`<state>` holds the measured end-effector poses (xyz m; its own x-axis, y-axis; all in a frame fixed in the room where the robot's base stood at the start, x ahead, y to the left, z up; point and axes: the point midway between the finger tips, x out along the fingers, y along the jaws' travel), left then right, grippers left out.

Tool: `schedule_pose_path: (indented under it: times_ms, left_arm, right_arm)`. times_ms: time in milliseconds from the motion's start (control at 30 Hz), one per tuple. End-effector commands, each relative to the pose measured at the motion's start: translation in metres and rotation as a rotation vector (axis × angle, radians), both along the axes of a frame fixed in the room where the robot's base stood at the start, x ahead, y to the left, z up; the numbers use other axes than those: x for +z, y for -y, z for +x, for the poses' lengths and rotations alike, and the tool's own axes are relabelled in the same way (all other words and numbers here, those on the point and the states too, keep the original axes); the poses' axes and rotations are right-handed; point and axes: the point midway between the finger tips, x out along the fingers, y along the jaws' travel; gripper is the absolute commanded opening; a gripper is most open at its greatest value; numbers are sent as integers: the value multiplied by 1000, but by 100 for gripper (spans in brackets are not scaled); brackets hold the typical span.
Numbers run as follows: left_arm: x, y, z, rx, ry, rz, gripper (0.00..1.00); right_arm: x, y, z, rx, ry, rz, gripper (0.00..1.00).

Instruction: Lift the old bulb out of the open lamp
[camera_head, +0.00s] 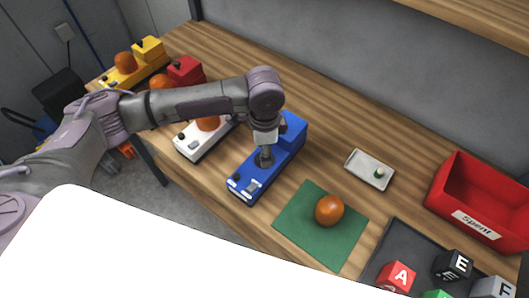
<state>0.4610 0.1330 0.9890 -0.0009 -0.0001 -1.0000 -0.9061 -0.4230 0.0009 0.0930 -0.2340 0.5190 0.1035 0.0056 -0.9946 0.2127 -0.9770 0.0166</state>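The blue lamp (246,188) stands on the wooden table with no orange dome on it. An orange dome (329,210) lies on the green mat (299,222) to the lamp's right. My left gripper (265,162) points down over the middle of the blue lamp. Its fingertips are small and dark here, so I cannot tell whether they are open or shut. The old bulb is not visible; the gripper and arm cover that spot. A small bulb (379,173) stands on the white tray (360,165). My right gripper is out of view.
A red bin marked "Spent" (474,223) stands at the right. A dark tray (397,244) with lettered blocks is at the front right. White (194,148), red (187,70) and yellow (148,48) lamps stand to the left, partly behind my arm.

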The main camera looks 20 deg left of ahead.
Motion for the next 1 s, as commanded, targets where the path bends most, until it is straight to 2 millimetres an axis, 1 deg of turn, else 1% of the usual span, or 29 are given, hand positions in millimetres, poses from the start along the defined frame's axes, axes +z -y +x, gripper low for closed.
schedule_pose_path:
  times_ms: [33, 100, 200, 267, 500, 633, 833, 1000]
  left_arm:
    - [-1, 0, 0, 0, 1, 0, 53]
    - [-2, 0, 0, 0, 1, 0, 53]
    - [-2, 0, 0, 0, 1, 0, 53]
    - [-2, 0, 0, 0, 1, 0, 45]
    - [-1, 0, 0, 0, 1, 0, 5]
    - [-1, 0, 0, 0, 1, 0, 5]
    - [0, 0, 0, 0, 2, 0, 5]
    - [10, 0, 1, 0, 4, -1, 5]
  right_arm:
    - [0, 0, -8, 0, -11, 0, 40]
    - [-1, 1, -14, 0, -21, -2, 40]
    - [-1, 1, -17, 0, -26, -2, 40]
    - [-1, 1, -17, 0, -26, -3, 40]
    - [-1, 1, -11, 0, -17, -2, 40]
    - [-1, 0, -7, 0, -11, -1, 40]
    - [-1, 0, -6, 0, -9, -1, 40]
    - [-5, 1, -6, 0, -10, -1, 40]
